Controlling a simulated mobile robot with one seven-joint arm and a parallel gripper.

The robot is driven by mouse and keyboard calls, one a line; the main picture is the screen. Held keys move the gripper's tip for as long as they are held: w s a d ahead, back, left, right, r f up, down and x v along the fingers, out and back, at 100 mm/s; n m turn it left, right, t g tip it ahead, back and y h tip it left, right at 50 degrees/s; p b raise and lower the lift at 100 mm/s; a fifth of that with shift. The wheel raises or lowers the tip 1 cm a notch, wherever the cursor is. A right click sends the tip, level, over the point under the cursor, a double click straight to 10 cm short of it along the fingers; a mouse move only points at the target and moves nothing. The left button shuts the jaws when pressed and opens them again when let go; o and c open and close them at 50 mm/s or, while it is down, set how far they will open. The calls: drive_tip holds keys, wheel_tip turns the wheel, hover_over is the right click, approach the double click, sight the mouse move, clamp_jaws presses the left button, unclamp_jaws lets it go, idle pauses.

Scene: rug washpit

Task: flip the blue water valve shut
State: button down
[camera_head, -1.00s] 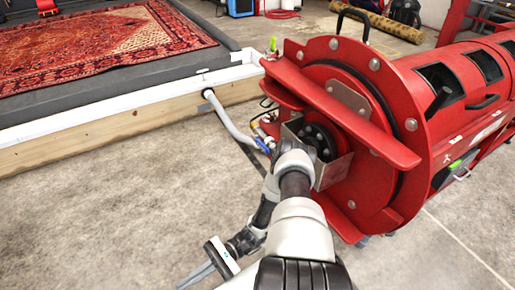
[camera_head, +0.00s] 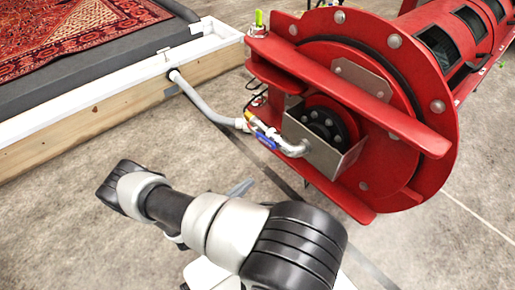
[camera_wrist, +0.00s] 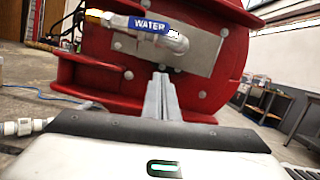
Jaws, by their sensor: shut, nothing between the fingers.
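The water valve's blue handle (camera_head: 265,141) is on the pipe at the end of the red drum machine. In the wrist view the handle (camera_wrist: 149,25) carries the word WATER and lies lengthwise along the pipe, near the top of the picture. My gripper (camera_wrist: 162,78) is shut and empty, its fingers side by side and pointing at the machine's end plate. The fingertips appear below the blue handle and apart from it. In the head view my gripper (camera_head: 246,184) is mostly hidden behind my arm; only its fingers show, below the valve.
A grey hose (camera_head: 198,98) runs from the white-edged wooden frame (camera_head: 120,106) to the valve. The red drum machine (camera_head: 385,110) has protruding bars close around the valve. A metal bracket (camera_head: 335,155) is beside the pipe. Concrete floor in front is clear.

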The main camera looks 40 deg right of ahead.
sight(262, 138)
drive_tip(key=shift+w+a+r+n+t, duration=0.1)
drive_tip(key=shift+w+a+n+t, duration=0.1)
drive_tip(key=shift+w+t, duration=0.25)
drive_tip(key=shift+w+a+r+n+t, duration=0.1)
drive_tip(key=shift+w+a+n+t, duration=0.15)
drive_tip(key=shift+w, duration=0.3)
drive_tip(key=shift+d, duration=0.15)
drive_tip(key=w+d+r, duration=0.1)
drive_tip(key=d+r, duration=0.5)
drive_tip(key=d, duration=0.3)
drive_tip(key=shift+w+d+r+p, duration=0.15)
drive_tip(key=shift+w+d+p, duration=0.1)
drive_tip(key=shift+p, duration=0.15)
